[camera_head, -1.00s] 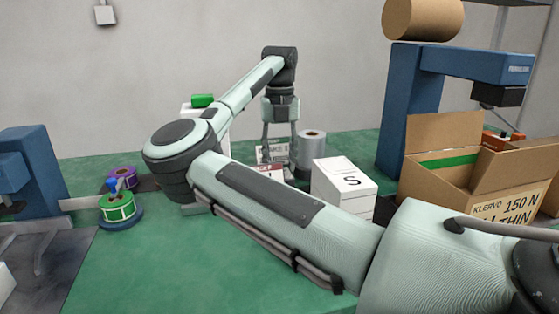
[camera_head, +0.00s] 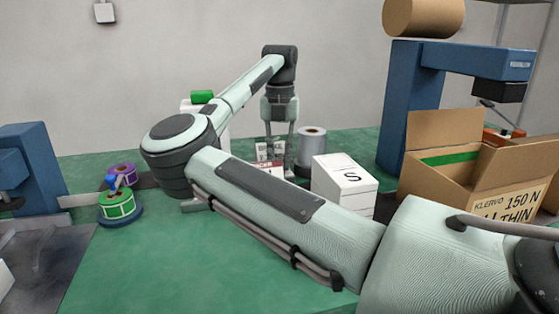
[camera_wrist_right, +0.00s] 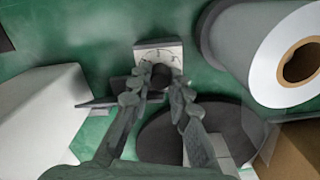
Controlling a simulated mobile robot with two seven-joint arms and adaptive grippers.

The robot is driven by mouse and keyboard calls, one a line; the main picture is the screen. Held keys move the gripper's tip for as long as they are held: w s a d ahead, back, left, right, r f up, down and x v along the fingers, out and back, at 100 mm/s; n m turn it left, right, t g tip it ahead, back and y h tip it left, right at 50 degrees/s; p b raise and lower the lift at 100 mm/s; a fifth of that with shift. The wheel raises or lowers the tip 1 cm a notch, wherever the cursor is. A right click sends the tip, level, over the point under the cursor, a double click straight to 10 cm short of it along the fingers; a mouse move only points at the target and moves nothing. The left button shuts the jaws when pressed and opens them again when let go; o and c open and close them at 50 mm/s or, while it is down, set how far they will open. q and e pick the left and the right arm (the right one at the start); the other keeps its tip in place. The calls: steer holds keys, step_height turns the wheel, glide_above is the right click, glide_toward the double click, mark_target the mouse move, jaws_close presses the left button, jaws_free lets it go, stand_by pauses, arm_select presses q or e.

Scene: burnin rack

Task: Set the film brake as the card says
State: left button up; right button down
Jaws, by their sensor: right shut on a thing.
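In the right wrist view the gripper (camera_wrist_right: 160,82) is shut on a small dark knob (camera_wrist_right: 160,73). A pale dial plate (camera_wrist_right: 158,52) with printed marks shows behind the knob; its figures are too small to read. The grey film roll (camera_head: 312,146) stands upright on a dark base beside the gripper, and it shows at upper right in the wrist view (camera_wrist_right: 278,50). A white card with red print (camera_head: 267,168) is partly hidden by my forearm. My left gripper is out of view.
A white box marked S (camera_head: 345,180) stands right of the gripper. Green (camera_head: 117,206) and purple label rolls are at the left. Front-left green table is clear.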

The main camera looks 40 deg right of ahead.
steer(key=shift+m, duration=0.5)
steer(key=c, duration=1.4)
jaws_free()
steer(key=shift+r, duration=0.15)
step_height(320, 180, up, 12)
steer(key=shift+f, duration=0.1)
